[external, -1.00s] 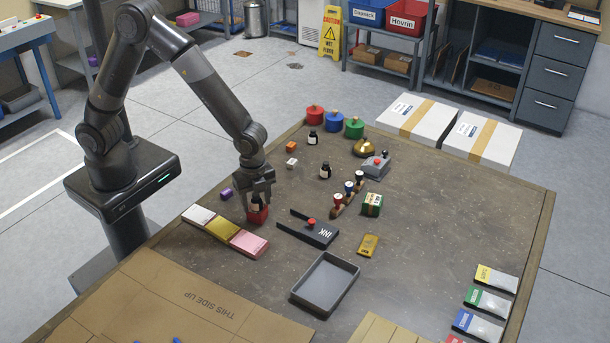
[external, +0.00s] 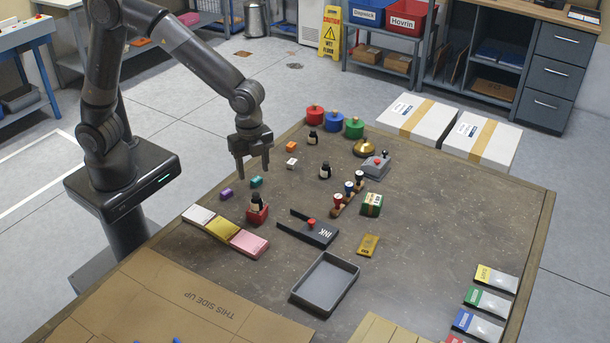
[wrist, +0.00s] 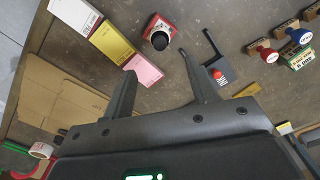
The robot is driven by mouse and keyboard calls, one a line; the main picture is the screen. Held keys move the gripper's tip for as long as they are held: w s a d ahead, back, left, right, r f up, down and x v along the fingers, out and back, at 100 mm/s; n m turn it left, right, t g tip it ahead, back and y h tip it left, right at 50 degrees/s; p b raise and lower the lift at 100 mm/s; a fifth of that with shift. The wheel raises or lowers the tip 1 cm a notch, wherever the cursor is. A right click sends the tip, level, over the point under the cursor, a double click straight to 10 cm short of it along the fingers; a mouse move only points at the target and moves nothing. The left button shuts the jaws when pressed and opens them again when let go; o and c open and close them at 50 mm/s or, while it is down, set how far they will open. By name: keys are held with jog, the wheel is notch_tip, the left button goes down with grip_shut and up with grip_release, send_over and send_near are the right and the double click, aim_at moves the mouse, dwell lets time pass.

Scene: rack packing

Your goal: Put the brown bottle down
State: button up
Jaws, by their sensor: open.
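A small dark bottle with a pale label (external: 256,202) stands upright in a small red holder (external: 258,216) on the table. I take it for the brown bottle, though it looks nearly black. In the wrist view the bottle (wrist: 159,40) shows from above in the red holder, beyond the fingertips. My gripper (external: 254,172) is open and empty, above the table and clear of the bottle. In the wrist view its two fingers (wrist: 158,68) are spread apart with nothing between them.
Pink, yellow and white pads (external: 222,230) lie left of the red holder. A black ink pad (external: 308,230) lies right of it. Teal (external: 256,182) and purple (external: 226,194) blocks lie behind it. A grey tray (external: 326,283) is in front.

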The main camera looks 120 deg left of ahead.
jog(key=s+d+r+n+t, duration=0.2)
jog(key=s+d+r+t, duration=0.1)
jog(key=s+d+r, duration=0.8)
jog(key=s+d+r+n+t, duration=0.1)
jog(key=s+d+r, duration=0.1)
jog(key=s, duration=0.4)
jog(key=s+d+r+n+t, duration=0.1)
jog(key=s+d+r+n, duration=0.1)
jog(key=s, duration=0.5)
jog(key=shift+d+t, duration=0.25)
jog(key=shift+t, duration=0.05)
dwell(5.3)
